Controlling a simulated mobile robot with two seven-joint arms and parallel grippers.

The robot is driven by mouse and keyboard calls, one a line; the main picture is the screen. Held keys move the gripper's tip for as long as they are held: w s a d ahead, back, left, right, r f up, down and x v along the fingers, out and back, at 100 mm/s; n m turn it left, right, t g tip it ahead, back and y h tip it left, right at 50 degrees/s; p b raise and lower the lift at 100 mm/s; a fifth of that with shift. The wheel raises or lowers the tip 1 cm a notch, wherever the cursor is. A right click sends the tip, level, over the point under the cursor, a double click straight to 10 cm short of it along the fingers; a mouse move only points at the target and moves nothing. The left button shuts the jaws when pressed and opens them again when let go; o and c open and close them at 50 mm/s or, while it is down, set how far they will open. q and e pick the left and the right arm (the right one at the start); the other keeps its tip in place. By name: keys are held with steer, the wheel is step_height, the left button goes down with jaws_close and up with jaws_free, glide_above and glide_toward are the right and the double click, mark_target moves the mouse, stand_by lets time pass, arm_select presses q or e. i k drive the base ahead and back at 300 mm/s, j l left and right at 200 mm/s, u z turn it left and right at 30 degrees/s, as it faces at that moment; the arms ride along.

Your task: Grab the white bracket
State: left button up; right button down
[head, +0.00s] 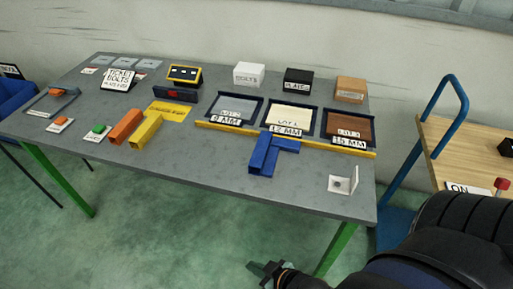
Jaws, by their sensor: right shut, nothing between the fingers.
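The white bracket (343,183) is a small L-shaped piece near the front right corner of the grey table (220,170). One flange lies flat with a dark hole in it, and the other stands upright on the right. My right gripper (262,272) is shut and empty. It shows low in the picture, over the green floor in front of the table, well apart from the bracket. My left gripper is not in the picture.
Blue beams (268,152) lie left of the bracket, and a yellow rail (285,138) runs behind. Orange (126,126) and yellow (147,130) beams lie further left. A blue-handled cart (450,85) stands right of the table. Bare tabletop surrounds the bracket.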

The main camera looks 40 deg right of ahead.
mark_target(347, 187)
steer(key=z, duration=2)
